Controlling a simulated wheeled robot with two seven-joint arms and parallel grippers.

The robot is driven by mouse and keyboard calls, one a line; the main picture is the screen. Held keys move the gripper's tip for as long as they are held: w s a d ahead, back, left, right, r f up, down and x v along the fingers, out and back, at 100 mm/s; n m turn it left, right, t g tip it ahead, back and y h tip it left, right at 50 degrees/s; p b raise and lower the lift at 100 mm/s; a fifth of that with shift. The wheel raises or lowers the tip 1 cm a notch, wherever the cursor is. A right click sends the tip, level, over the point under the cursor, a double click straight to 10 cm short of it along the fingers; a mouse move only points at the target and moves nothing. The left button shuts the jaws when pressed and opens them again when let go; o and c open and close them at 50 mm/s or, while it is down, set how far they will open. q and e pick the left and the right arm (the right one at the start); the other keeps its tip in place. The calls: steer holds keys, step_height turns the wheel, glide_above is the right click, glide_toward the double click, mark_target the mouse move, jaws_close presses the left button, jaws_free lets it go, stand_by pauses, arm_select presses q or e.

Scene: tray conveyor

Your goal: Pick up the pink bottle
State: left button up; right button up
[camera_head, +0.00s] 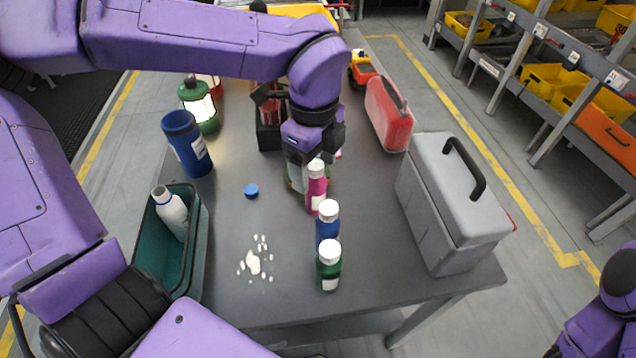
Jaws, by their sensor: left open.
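The pink bottle (316,190) stands upright on the grey table, with a white cap and a white label. It is the farthest of a short row with a blue bottle (327,224) and a green bottle (329,270), both white-capped. My left gripper (302,172) is open and points down right behind the pink bottle, very close to it. Its fingertips are partly hidden by the bottle, so I cannot tell whether they touch or straddle it. Only part of my right arm shows at the lower right; its gripper is out of view.
A teal bin (197,240) with a white bottle (171,212) stands at the left. A grey toolbox (437,208) and red case (388,118) stand at the right. A blue cup (187,143), blue cap (251,191) and white pills (253,263) are left of the row.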

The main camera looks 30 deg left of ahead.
mark_target(317, 182)
arm_select(q)
steer(key=shift+s+f, duration=0.25)
steer(key=shift+f, duration=0.15)
steer(key=f, duration=0.1)
steer(key=w+f, duration=0.1)
steer(key=f, duration=0.1)
steer(key=w+f+p, duration=0.1)
steer(key=f, duration=0.1)
steer(key=shift+w+a, duration=0.15)
steer(key=shift+f, duration=0.25)
steer(key=shift+s+r, duration=0.1)
steer(key=shift+s, duration=0.3)
steer(key=shift+w, duration=0.1)
steer(key=c, duration=1.2)
